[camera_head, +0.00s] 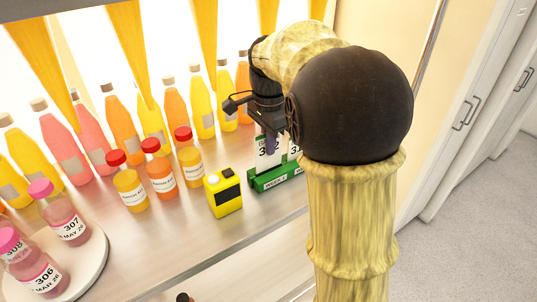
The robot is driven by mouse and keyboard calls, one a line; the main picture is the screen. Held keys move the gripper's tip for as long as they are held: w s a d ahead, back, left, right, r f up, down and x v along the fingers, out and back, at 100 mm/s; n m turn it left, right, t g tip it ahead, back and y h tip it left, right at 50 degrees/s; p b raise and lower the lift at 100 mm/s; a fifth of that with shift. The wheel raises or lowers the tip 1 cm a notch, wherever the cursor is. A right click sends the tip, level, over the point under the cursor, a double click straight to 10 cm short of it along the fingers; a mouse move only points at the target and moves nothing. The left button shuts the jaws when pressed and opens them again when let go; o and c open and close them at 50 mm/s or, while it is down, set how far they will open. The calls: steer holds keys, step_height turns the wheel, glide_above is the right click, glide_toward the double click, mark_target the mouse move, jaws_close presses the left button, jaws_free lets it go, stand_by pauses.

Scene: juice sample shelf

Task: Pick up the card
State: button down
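White cards with dark print stand upright in a green holder (277,178) on the shelf, right of the yellow box. The left card (265,159) shows a large number, partly covered by my gripper; a second card (294,152) shows beside it, partly behind my arm. My gripper (270,143) points down from my arm at the top of the left card. Its fingers are small and dark, and I cannot tell if they touch the card or are open or shut.
A yellow box (223,193) stands just left of the holder. Small red-capped bottles (160,172) and rows of taller juice bottles (66,150) fill the shelf to the left. A round white tray (84,275) holds pink-capped bottles. The shelf front (200,245) is clear.

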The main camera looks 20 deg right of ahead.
step_height(320, 180, up, 6)
steer(key=shift+r, duration=0.1)
steer(key=shift+a, duration=0.1)
stand_by(0.8)
